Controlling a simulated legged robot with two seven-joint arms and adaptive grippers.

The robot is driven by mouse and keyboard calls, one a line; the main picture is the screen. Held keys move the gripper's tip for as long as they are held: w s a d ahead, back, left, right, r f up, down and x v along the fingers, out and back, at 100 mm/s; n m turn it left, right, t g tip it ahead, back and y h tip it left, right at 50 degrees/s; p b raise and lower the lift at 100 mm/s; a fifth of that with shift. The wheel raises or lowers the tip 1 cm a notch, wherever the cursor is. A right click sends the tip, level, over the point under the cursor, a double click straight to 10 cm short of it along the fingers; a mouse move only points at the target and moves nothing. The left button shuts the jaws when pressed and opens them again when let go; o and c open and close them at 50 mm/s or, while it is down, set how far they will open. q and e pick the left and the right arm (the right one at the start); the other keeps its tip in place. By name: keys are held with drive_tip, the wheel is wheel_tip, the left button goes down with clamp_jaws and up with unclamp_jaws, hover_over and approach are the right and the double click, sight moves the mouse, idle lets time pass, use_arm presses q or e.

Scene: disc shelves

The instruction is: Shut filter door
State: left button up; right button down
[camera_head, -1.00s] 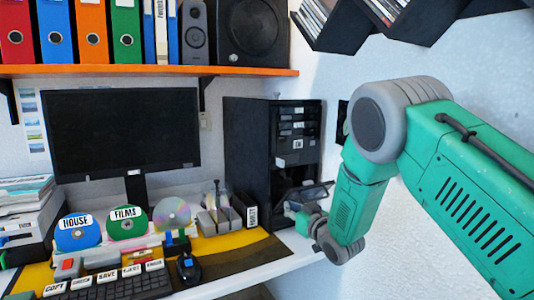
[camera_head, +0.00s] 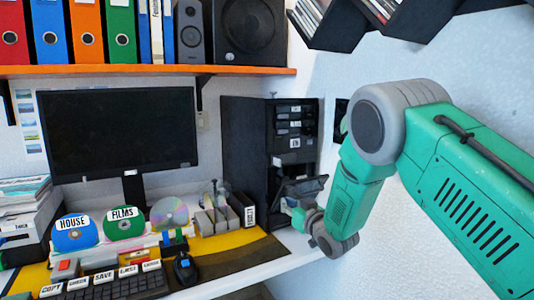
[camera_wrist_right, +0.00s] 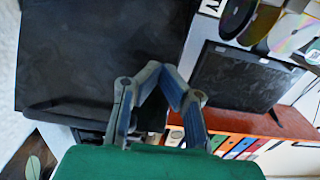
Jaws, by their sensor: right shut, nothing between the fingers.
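The black computer tower (camera_head: 245,150) stands at the right end of the desk. Its filter door (camera_head: 305,188) is a dark flap low on the front, tilted outward and open. My right gripper (camera_head: 290,206) is just below and in front of the flap, partly hidden by my wrist; I cannot tell whether it touches the flap. In the right wrist view the gripper (camera_wrist_right: 160,72) is shut and empty, in front of a large dark panel (camera_wrist_right: 95,50). My left gripper is not in view.
A box of dark cases (camera_head: 243,208) and a disc holder (camera_head: 212,215) stand left of the tower. The monitor (camera_head: 120,130), keyboard (camera_head: 115,283) and mouse (camera_head: 186,268) are further left. The white wall is close on the right.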

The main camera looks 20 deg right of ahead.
drive_tip(key=shift+w, duration=0.2)
drive_tip(key=shift+w+a, duration=0.2)
drive_tip(key=shift+w, duration=0.35)
drive_tip(key=shift+w+d, duration=0.1)
drive_tip(key=shift+w+f+b, duration=0.15)
drive_tip(key=shift+w+b, duration=0.2)
drive_tip(key=shift+w, duration=0.25)
